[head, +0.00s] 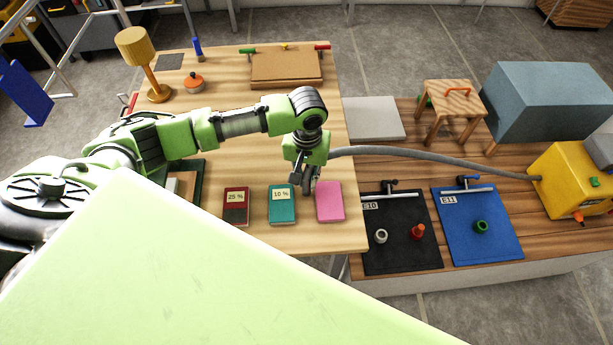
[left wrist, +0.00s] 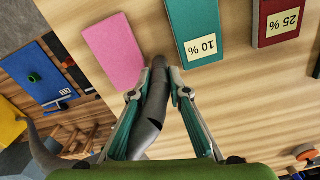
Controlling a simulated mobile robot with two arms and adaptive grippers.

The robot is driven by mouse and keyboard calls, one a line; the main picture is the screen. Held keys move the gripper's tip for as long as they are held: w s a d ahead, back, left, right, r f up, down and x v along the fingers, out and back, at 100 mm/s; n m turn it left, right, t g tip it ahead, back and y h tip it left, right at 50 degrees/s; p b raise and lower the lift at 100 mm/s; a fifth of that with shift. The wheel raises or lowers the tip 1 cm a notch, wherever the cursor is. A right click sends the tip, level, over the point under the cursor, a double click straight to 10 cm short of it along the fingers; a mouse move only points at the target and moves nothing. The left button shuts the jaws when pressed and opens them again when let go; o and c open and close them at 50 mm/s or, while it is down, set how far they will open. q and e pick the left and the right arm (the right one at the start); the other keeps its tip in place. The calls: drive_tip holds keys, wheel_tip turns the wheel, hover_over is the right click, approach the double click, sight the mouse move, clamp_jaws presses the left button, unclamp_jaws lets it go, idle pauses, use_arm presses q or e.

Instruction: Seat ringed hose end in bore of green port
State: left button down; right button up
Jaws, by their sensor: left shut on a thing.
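My left gripper (head: 309,183) is shut on the grey hose (head: 430,158) above the wooden table, near the pink block. In the left wrist view the hose end (left wrist: 155,95) lies between the two fingers (left wrist: 152,100) and its tip points away from the wrist. I cannot make out a ring on it. The hose runs from the gripper to the yellow machine (head: 570,180) at the right. The green port (head: 481,227) stands on the blue mat (head: 470,250), well to the right of my gripper and apart from the hose end. My right gripper is not in view.
A black mat (head: 400,258) with a white-grey port (head: 380,237) and a red port (head: 417,232) lies left of the blue mat. Pink (head: 329,201), teal (head: 282,205) and dark red (head: 235,207) blocks lie near my gripper. A stool (head: 455,105) stands behind the hose.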

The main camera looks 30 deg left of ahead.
use_arm(q)
drive_tip(key=shift+f, duration=0.35)
drive_tip(key=shift+f, duration=0.1)
drive_tip(key=c, duration=1.9)
unclamp_jaws()
